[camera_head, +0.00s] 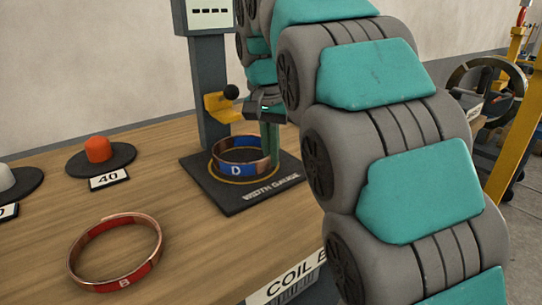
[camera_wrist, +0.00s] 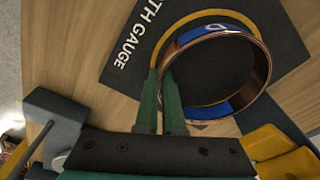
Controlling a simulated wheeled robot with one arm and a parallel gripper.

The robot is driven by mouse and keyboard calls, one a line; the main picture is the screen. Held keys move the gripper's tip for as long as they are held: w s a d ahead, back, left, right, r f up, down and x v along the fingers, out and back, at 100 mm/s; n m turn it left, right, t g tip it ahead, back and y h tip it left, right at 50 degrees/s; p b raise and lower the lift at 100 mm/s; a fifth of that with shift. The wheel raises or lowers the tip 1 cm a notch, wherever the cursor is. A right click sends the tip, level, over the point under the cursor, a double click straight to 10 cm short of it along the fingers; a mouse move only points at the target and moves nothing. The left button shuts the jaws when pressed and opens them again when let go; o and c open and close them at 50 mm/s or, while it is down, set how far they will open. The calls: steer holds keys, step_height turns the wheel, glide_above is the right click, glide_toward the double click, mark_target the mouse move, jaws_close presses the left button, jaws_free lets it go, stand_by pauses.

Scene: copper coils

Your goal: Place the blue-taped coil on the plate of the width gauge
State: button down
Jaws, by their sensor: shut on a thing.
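The blue-taped coil (camera_head: 240,169), a copper ring marked D, is at the black plate (camera_head: 228,200) of the width gauge (camera_head: 208,70). It sits over the yellow circle on that plate, though I cannot tell whether it fully touches the plate. In the wrist view the coil (camera_wrist: 257,75) is slightly off the yellow circle, which shows at its left. My gripper (camera_head: 270,148) points down at the coil's right rear rim. Its green fingers (camera_wrist: 171,88) are shut on the coil's wall, one finger partly hidden.
A red-taped coil marked B (camera_head: 115,268) lies on the wooden table (camera_head: 180,240) at the front left. An orange-topped black disc (camera_head: 98,153) with a 40 card and a white-topped disc (camera_head: 8,180) stand behind it. The gauge's yellow bracket (camera_head: 222,106) is close to my gripper.

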steer(key=shift+f, duration=0.3)
steer(key=c, duration=1.5)
jaws_free()
steer(key=shift+f, duration=0.1)
steer(key=o, duration=0.5)
steer(key=shift+c, duration=0.2)
